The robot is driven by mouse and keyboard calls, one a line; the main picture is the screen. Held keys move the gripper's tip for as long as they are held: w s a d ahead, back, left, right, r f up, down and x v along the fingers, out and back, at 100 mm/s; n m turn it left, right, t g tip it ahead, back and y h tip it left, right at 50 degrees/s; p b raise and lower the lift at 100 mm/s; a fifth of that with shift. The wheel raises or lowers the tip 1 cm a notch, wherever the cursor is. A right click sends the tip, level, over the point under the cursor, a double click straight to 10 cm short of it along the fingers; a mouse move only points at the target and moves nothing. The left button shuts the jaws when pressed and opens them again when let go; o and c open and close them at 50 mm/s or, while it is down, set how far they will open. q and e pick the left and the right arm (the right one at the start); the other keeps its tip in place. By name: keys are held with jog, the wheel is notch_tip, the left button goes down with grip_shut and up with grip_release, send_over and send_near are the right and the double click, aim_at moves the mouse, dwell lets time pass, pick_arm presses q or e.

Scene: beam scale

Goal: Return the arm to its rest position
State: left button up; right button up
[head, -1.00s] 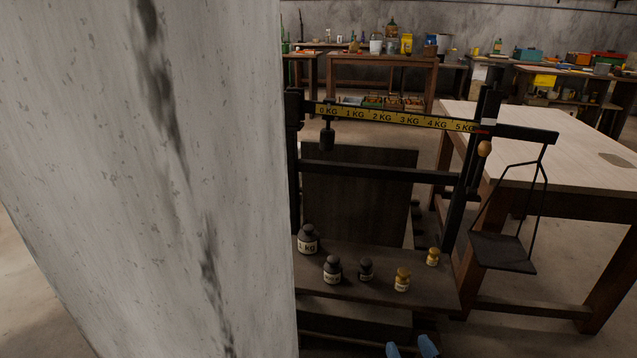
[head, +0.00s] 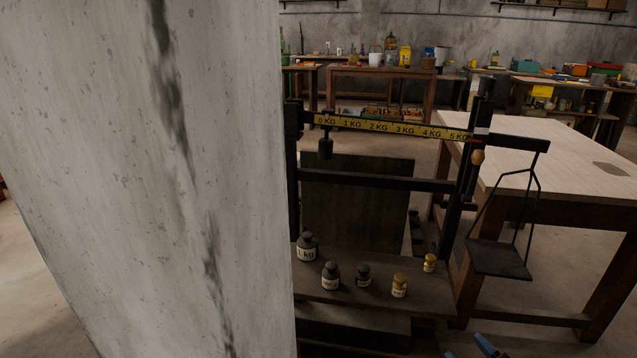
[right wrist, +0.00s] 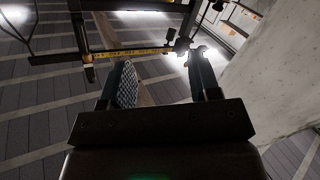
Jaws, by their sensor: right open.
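My right gripper (head: 468,350) shows only as two blue fingertips at the bottom edge of the head view. In the right wrist view its two fingers (right wrist: 163,80) stand apart with nothing between them. The rest of my right arm is out of the head view. The beam scale (head: 390,127) stands ahead of it, with a yellow strip marked 0 to 5 KG. A dark sliding weight (head: 326,146) hangs near the 0 KG end. The black hanging pan (head: 499,259) at right is empty. My left gripper is not in view.
A large grey pillar (head: 150,180) blocks the left of the head view. Several dark and brass weights, including a 1 kg one (head: 307,247), stand on the scale's shelf (head: 420,300). A wooden table (head: 565,150) stands at right. Cluttered benches (head: 380,75) line the back.

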jog(key=s+d+f+g+h, duration=0.1)
jog(key=s+d+f+g, duration=0.15)
jog(key=s, duration=0.85)
jog(key=s+d+f+g+h, duration=0.1)
jog(key=s+f+g, duration=0.2)
jog(key=s, duration=0.8)
jog(key=s+d+f+g+h, duration=0.1)
jog(key=s+f+g, duration=0.2)
jog(key=s, duration=0.8)
jog(key=shift+w+a+m+t+h, duration=0.6)
jog(key=shift+a+m+t+h, duration=0.15)
jog(key=shift+a+m, duration=2)
pick_arm(q)
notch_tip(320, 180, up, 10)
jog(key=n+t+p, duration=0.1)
jog(key=p, duration=1.2)
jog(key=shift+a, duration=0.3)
pick_arm(e)
notch_tip(320, 180, up, 10)
jog(key=m+t, duration=0.1)
jog(key=shift+d, duration=0.3)
jog(key=shift+w, duration=0.1)
